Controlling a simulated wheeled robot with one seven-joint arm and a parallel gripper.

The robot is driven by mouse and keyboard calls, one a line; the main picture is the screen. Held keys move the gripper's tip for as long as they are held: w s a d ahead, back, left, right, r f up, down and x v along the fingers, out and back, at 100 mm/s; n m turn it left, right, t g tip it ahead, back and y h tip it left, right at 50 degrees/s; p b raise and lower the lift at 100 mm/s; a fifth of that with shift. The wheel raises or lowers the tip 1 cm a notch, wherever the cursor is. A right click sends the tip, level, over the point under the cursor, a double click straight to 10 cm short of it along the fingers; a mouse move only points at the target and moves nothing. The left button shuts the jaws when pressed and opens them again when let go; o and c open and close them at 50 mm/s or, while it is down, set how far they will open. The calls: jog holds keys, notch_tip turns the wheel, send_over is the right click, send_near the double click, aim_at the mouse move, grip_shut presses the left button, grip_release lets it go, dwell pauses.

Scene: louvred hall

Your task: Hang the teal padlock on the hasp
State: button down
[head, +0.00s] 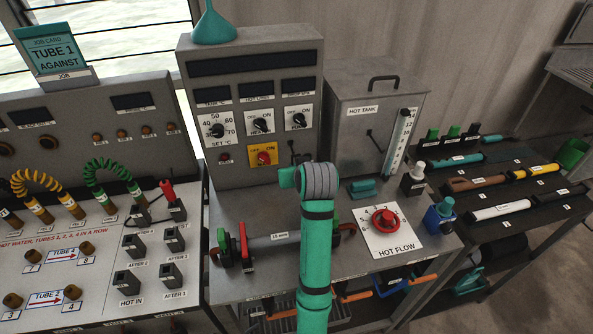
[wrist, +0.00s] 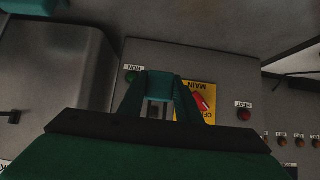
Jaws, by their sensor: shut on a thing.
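My gripper (wrist: 159,92) is in the wrist view, its two dark fingers closed on the teal padlock (wrist: 158,78). The padlock shows as a teal block with a paler grey part below it. Behind it is the grey control panel with the yellow MAIN switch plate (wrist: 201,95) and its red knob, seen upside down. In the head view my arm stands before the cabinet, and its own links hide the fingers and padlock. The yellow switch plate (head: 263,156) shows left of my arm. I cannot make out the hasp clearly in either view.
The hot tank (head: 372,120) stands right of the control cabinet (head: 250,80), with a small teal block (head: 362,188) on the bench before it. The red hot flow knob (head: 384,220), a blue bottle (head: 438,215) and a clamped tube (head: 280,240) surround my arm low down.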

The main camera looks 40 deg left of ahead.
aim_at(289, 161)
jog(key=shift+w+a, duration=0.9)
jog(key=shift+a, duration=0.15)
jog(key=shift+w+a, duration=0.85)
jog(key=shift+a, duration=0.2)
jog(key=shift+r, duration=0.1)
jog(key=shift+f, duration=0.35)
jog(key=shift+f, duration=0.5)
jog(key=shift+a, duration=0.1)
jog(key=c, duration=1.2)
grip_release()
jog(key=shift+f, duration=0.1)
jog(key=shift+s+a, duration=0.1)
jog(key=shift+s, duration=0.05)
jog(key=shift+s+d+r, duration=0.45)
jog(key=shift+s+d, duration=0.2)
jog(key=shift+d, duration=0.25)
jog(key=shift+s+d+r, duration=0.45)
jog(key=shift+s+d, duration=0.2)
jog(key=shift+d, duration=0.25)
jog(key=shift+s+d+r, duration=0.45)
jog(key=shift+s+d, duration=0.2)
jog(key=shift+d, duration=0.25)
